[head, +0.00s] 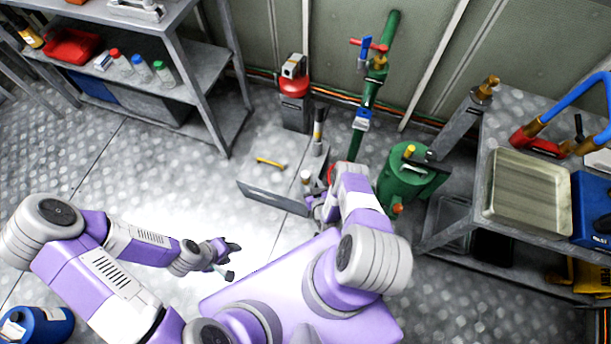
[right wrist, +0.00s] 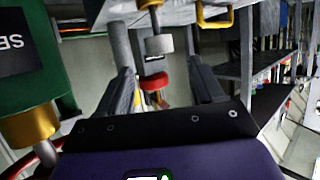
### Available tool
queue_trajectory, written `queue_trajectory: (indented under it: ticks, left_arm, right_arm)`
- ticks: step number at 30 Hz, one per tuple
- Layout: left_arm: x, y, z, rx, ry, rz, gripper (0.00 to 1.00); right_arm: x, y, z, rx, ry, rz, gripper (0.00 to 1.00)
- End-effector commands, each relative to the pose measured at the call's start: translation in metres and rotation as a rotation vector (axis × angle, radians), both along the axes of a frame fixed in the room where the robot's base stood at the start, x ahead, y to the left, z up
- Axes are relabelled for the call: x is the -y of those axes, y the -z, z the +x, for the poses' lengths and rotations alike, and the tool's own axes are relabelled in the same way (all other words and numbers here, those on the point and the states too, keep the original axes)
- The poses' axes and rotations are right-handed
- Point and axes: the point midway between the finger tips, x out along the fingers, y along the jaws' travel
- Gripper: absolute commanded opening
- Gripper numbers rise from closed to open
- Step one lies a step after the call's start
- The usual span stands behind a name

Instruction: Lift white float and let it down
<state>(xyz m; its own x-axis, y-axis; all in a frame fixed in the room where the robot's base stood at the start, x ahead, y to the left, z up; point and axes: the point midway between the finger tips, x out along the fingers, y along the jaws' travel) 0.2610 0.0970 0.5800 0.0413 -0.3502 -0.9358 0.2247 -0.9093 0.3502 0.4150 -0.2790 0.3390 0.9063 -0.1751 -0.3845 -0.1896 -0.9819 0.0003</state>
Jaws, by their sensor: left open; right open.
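The white float (head: 306,175) is a small pale cylinder on top of the grey tank box (head: 262,190), near the box's right end. In the right wrist view the float (right wrist: 159,45) appears on a thin rod, just beyond and roughly between the fingertips. My right gripper (head: 318,204) is beside the box in the head view, partly hidden by its own arm. In the right wrist view its two fingers (right wrist: 163,82) are apart with nothing held between them. My left gripper (head: 231,260) is open and empty over the floor at the left.
A yellow handle (head: 270,162) sits on the box lid, and a grey post (head: 318,135) stands behind the float. A green pipe (head: 367,95) and green tank (head: 402,180) stand to the right. A red-topped unit (head: 295,90) is behind. Shelving (head: 205,75) is at left, a bench (head: 485,150) at right.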

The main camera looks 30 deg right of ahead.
Motion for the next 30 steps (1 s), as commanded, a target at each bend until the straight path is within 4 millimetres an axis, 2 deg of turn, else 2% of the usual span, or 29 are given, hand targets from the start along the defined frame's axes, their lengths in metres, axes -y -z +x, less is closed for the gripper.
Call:
queue_trajectory:
  ticks: [12,18,25,30]
  left_arm:
    - [0.000,0.032,0.000,0.000,0.000,0.000,0.43]
    - [0.000,0.036,0.000,0.000,0.000,0.000,0.43]
    - [0.000,0.035,0.000,0.000,0.000,0.000,0.43]
    - [0.000,0.035,0.000,0.000,0.000,0.000,0.43]
  right_arm:
    - [0.011,0.025,0.055,0.006,0.000,-0.001,0.67]
    - [0.013,0.028,0.066,0.004,0.000,-0.001,0.67]
    - [0.013,0.027,0.066,0.003,0.000,-0.001,0.67]
    - [0.013,0.027,0.066,0.002,0.000,0.000,0.42]
